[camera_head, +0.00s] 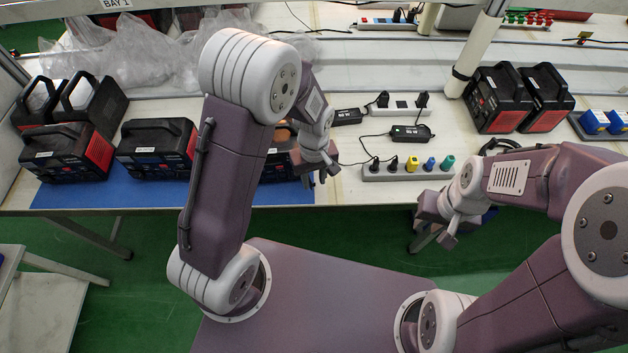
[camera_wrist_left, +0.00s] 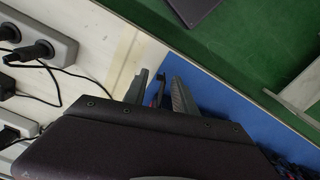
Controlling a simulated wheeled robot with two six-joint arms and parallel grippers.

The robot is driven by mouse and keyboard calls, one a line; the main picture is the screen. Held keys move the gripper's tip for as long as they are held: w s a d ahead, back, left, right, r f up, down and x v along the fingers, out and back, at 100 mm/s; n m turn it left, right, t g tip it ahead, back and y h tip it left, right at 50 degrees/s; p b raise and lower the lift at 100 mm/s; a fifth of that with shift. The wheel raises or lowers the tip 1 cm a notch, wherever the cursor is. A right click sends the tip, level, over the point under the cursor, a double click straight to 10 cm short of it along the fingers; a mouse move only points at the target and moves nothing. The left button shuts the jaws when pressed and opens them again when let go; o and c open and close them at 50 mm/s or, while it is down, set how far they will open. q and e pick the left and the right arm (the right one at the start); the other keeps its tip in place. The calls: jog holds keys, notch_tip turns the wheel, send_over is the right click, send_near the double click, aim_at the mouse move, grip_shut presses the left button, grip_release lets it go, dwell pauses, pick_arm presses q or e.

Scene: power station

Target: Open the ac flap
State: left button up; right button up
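Black power stations with red-edged panels stand along the blue mat (camera_head: 100,195). One is the middle power station (camera_head: 157,147); another power station (camera_head: 279,168) is mostly hidden behind my left arm. I cannot make out an AC flap on any of them. My left gripper (camera_head: 326,174) points down near the right end of the mat, just right of the partly hidden station. In the left wrist view its fingers (camera_wrist_left: 161,92) are apart, with a narrow dark piece between them that I cannot identify. My right gripper (camera_head: 450,232) hangs at the table's front edge; its fingers are unclear.
A power strip (camera_head: 410,173) with coloured plugs lies right of my left gripper. A second strip (camera_head: 393,110) with adapters and cables lies behind it. More stations (camera_head: 498,101) stand at the back right, beside a white post (camera_head: 475,58). Plastic bags (camera_head: 150,60) lie at the back left.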

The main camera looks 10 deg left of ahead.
pick_arm(q)
jog(key=shift+f, duration=0.5)
grip_shut()
jog(key=shift+d, duration=0.1)
jog(key=n, duration=0.1)
jog(key=n+p, duration=0.1)
jog(key=w, duration=0.1)
jog(key=shift+d+r+n+p, duration=0.15)
jog(key=shift+d+n+p, duration=0.1)
jog(key=shift+n+p, duration=0.15)
jog(key=shift+w+d+n+p, duration=0.15)
jog(key=shift+w+n+p, duration=0.25)
jog(key=shift+n, duration=0.5)
jog(key=shift+w+d+n+p, duration=0.15)
jog(key=shift+w+n+p, duration=0.15)
jog(key=shift+n, duration=0.6)
